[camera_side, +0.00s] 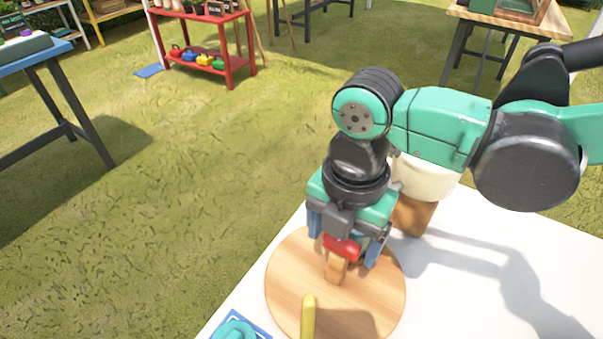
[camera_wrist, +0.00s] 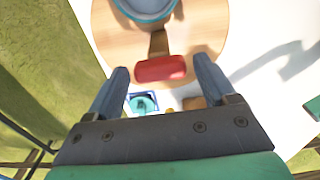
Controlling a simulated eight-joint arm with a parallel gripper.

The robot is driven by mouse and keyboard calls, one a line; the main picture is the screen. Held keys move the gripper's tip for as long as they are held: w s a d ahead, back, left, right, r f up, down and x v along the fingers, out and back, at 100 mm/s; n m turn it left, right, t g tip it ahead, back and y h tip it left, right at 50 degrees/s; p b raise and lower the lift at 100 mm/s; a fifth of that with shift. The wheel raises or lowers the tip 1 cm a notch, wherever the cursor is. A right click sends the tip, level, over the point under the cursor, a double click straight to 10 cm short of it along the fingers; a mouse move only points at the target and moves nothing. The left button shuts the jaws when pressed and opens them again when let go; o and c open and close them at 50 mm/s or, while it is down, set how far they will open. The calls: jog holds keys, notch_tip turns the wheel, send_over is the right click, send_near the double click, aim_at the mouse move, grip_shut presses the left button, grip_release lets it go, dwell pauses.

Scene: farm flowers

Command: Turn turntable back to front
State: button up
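The turntable (camera_side: 380,300) is a round light-wood disc on a white table, partly covered by my gripper. In the wrist view its edge (camera_wrist: 105,30) shows at the top. A red grip (camera_side: 342,246) on a brown wooden piece (camera_side: 336,270) stands over the disc. The red grip (camera_wrist: 160,68) also shows in the wrist view, with gaps to both fingers. My gripper (camera_side: 343,250) is above the disc, its blue fingers apart on either side of the red grip. The fingers are open in the wrist view (camera_wrist: 160,78).
A yellow rod (camera_side: 308,317) is at the disc's near side. A blue card with a teal object (camera_side: 235,330) lies at front left. A brown block (camera_side: 412,215) and cream pot (camera_side: 428,178) are behind my gripper. A blue-grey round thing (camera_wrist: 145,8) tops the wrist view.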

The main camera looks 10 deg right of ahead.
grip_shut()
jog(key=shift+n, duration=8.3)
jog(key=shift+o, duration=1.8)
grip_release()
